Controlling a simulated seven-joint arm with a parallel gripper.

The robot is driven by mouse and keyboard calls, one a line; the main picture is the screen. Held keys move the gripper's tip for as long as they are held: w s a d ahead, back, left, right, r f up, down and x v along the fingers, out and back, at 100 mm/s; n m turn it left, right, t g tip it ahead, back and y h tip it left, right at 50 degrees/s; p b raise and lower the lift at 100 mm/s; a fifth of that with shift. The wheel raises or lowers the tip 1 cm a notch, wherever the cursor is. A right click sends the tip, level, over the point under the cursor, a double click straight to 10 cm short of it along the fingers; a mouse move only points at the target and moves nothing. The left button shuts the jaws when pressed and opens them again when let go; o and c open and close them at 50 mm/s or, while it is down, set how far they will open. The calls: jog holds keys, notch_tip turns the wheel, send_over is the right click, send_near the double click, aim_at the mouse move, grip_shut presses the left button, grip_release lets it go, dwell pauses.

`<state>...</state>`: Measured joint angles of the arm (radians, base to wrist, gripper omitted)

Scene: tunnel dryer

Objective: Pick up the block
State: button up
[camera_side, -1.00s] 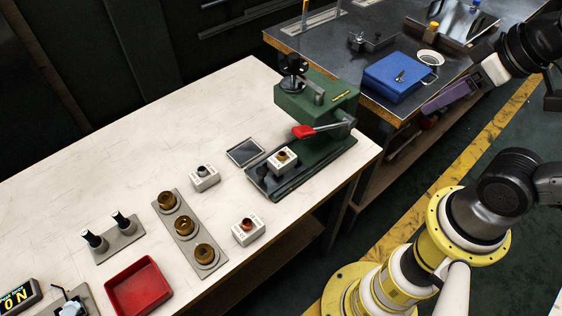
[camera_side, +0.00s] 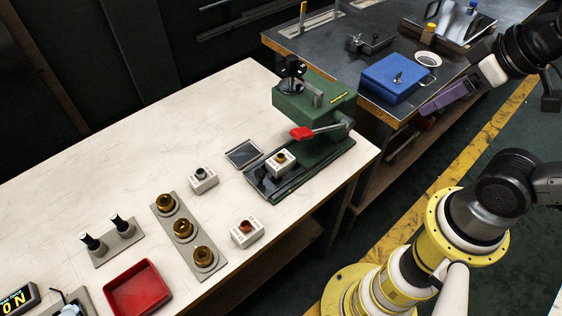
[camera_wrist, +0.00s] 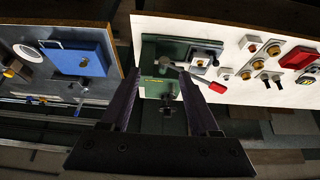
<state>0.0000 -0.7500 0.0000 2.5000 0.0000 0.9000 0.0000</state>
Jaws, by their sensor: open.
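Three small white blocks show in the side view. One block (camera_side: 203,181) with a dark round top stands on the pale bench. Another block (camera_side: 247,234) with a reddish-brown top stands nearer the bench's front edge. The third block (camera_side: 280,163) sits on the base of the green press (camera_side: 318,112). Which one the task means I cannot tell. My gripper (camera_side: 436,106) is high at the right, well away from all three. In the wrist view my gripper (camera_wrist: 160,76) has its two purple fingers spread apart with nothing held between them.
The press has a red-tipped lever (camera_side: 303,133). A red tray (camera_side: 137,288), a strip with brass cups (camera_side: 183,229) and a stand with two black pegs (camera_side: 118,240) occupy the bench's left part.

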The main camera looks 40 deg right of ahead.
jog(key=shift+o, duration=0.2)
jog(key=o, duration=0.4)
jog(key=w+r+m, duration=0.4)
jog(key=w+m, duration=0.1)
jog(key=m, duration=0.5)
jog(key=m+g, duration=0.6)
jog(key=m, duration=0.2)
send_over(281, 156)
notch_tip(281, 156, down, 14)
notch_tip(281, 156, down, 15)
jog(key=shift+f, duration=0.1)
